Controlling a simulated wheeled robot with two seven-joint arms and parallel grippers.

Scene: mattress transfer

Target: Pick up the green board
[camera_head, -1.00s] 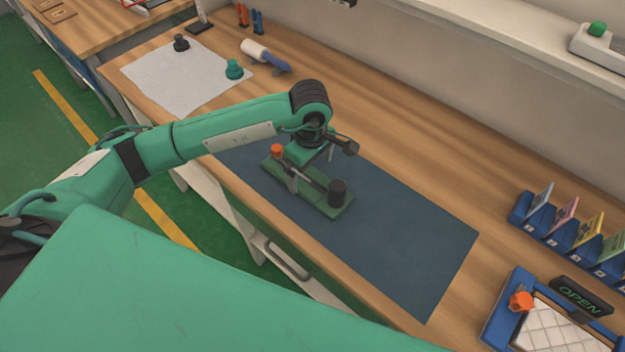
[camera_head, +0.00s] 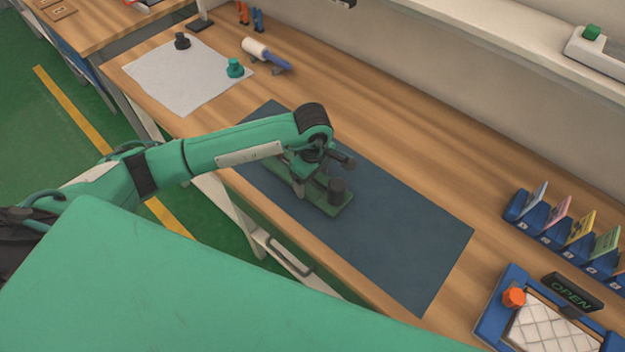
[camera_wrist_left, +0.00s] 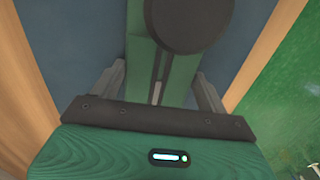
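The green board (camera_head: 320,200) lies on the dark blue mat (camera_head: 400,240), with a black round knob (camera_head: 337,191) standing near its right end. The knob also shows at the top of the left wrist view (camera_wrist_left: 190,20). My right gripper is out of view.
A white sheet (camera_head: 175,85) with black and teal knobs and a lint roller (camera_head: 266,54) are at the back left. A blue card rack (camera_head: 545,235) and a blue-framed tray (camera_head: 492,310) with an OPEN sign are at the right. The mat's right part is clear.

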